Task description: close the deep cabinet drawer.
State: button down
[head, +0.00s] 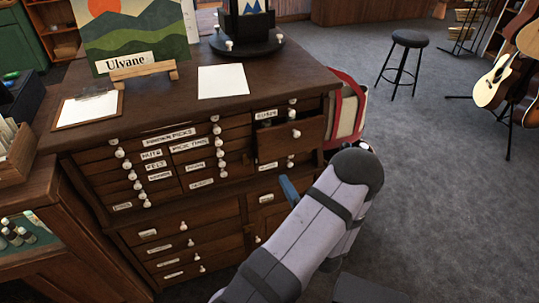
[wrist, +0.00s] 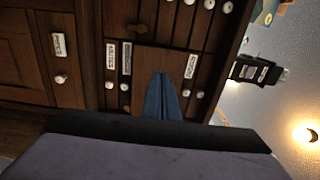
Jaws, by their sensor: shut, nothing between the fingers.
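The wooden cabinet (head: 196,225) has many labelled drawers with white knobs. One taller drawer (head: 285,143), at the upper right of its front, stands pulled out, with a dark gap behind its front panel and a white knob on it. The other drawers look flush. My gripper (head: 288,187) shows blue fingers below the open drawer, in front of the lower drawers; contact with the cabinet cannot be told. In the wrist view the blue fingers (wrist: 162,98) are together and empty, against a background of drawer fronts. Which drawer there is the open one is unclear.
On the cabinet top are a painting (head: 135,35) on an easel, a clipboard (head: 88,108), a white sheet (head: 223,81) and a dark stand (head: 246,42). A red-trimmed case (head: 346,108) stands beside the cabinet. The carpet to the right is open, with a stool (head: 405,60) and guitars (head: 497,82) farther back.

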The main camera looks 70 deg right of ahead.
aim_at(266, 147)
jog(key=p+x, duration=0.3)
jog(key=x, duration=1.1)
jog(key=b+x, duration=0.1)
jog(key=x, duration=0.1)
jog(key=b+x, duration=0.1)
jog(key=x, duration=0.2)
jog(key=shift+f, duration=0.25)
jog(key=shift+w+d+r, duration=0.15)
jog(key=shift+r, duration=0.35)
jog(key=shift+s+a+f, duration=0.1)
jog(key=shift+s+a, duration=0.2)
jog(key=shift+s, duration=0.05)
jog(key=v, duration=1.3)
jog(key=shift+s+a+f+b, duration=0.2)
jog(key=shift+a+b, duration=0.05)
jog(key=shift+b, duration=0.15)
